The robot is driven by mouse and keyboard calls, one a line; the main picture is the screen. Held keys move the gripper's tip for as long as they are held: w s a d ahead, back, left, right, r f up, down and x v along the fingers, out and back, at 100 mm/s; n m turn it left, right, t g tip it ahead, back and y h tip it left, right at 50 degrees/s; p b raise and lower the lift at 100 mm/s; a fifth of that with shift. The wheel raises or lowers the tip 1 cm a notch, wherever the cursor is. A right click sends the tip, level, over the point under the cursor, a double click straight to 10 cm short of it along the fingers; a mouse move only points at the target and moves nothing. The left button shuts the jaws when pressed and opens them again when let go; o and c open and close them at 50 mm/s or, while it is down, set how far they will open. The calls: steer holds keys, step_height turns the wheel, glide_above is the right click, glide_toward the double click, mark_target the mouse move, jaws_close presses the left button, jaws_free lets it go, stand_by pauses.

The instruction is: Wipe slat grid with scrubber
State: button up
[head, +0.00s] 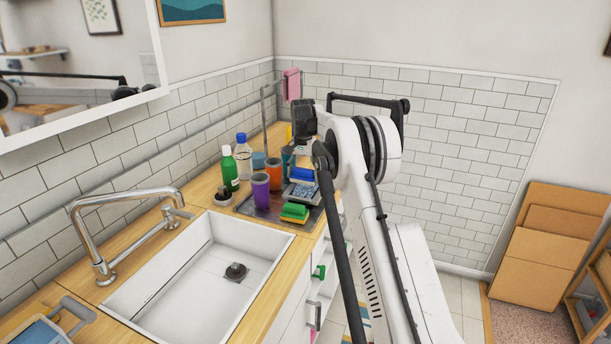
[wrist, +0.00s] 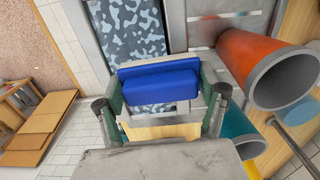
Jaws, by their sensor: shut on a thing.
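My gripper (wrist: 162,98) is shut on a blue scrubber (wrist: 160,82), which sits crosswise between the two fingers in the wrist view. The scrubber also shows in the head view (head: 303,175), below the end of my arm. Beyond and partly under it is a blue-grey mottled panel (wrist: 133,35) in a pale frame; it shows small in the head view (head: 303,192). I cannot tell for sure that this panel is the slat grid, nor whether the scrubber touches it. My arm hides part of this area in the head view.
A purple cup (head: 261,190), green bottle (head: 230,170) and green-yellow sponge (head: 295,213) stand near. The sink (head: 205,275) is in front.

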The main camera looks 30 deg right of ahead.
mark_target(303, 193)
steer(key=shift+s+a+b, duration=1.15)
steer(key=shift+s+a, duration=1.4)
steer(key=shift+a, duration=0.15)
steer(key=shift+s+d, duration=0.1)
steer(key=shift+d, duration=0.05)
steer(key=shift+s+d, duration=0.75)
steer(key=shift+s, duration=0.1)
steer(key=shift+w+d+p, duration=0.75)
steer(key=shift+w+d, duration=2.35)
steer(key=shift+d, duration=0.05)
steer(key=shift+w+d+p, duration=1.1)
steer(key=shift+w+d, duration=0.4)
steer(key=shift+d, duration=0.15)
steer(key=shift+s, duration=0.1)
